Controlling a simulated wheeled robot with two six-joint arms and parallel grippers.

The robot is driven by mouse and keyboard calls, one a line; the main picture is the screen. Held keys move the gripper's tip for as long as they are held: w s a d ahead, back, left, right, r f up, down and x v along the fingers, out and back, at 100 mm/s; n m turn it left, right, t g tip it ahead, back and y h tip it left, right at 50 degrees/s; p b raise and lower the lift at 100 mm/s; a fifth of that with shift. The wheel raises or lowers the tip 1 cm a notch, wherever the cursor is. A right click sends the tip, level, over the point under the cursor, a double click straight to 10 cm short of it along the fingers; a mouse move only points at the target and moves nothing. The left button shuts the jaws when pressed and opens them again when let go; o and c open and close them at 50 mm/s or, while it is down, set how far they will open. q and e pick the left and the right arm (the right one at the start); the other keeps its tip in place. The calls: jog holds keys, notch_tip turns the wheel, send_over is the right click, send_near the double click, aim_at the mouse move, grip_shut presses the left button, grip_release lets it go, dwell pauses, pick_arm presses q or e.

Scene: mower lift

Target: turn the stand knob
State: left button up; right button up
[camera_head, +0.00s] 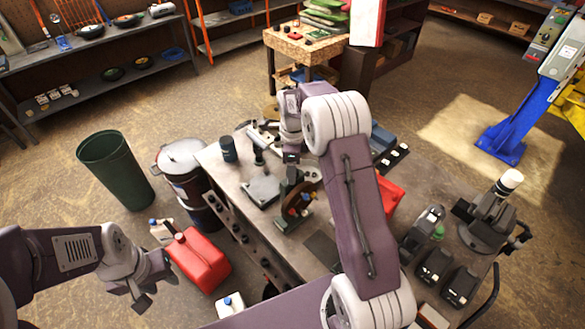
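A small stand with a grey square base plate (262,191) and a dark upright post (258,157) is on the workbench (232,180). I cannot clearly make out a knob on it. A dark green and brown device with a round wheel (298,201) stands just right of the plate. My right arm crosses the bench, and its gripper (290,158) points down above and behind these things. Its fingers are too small and dark to read. My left gripper (156,288) hangs at lower left, away from the bench, with its fingertips apart and nothing between them.
A red canister (199,260) and a lidded metal bin (181,160) stand left of the bench. A green bin (115,169) is farther left. A vise-like tool (487,222) and dark power tools (434,266) crowd the bench's right side. My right arm hides the bench middle.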

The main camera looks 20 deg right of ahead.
notch_tip(320, 180, up, 9)
jog(key=b, duration=0.2)
jog(key=shift+b, duration=0.35)
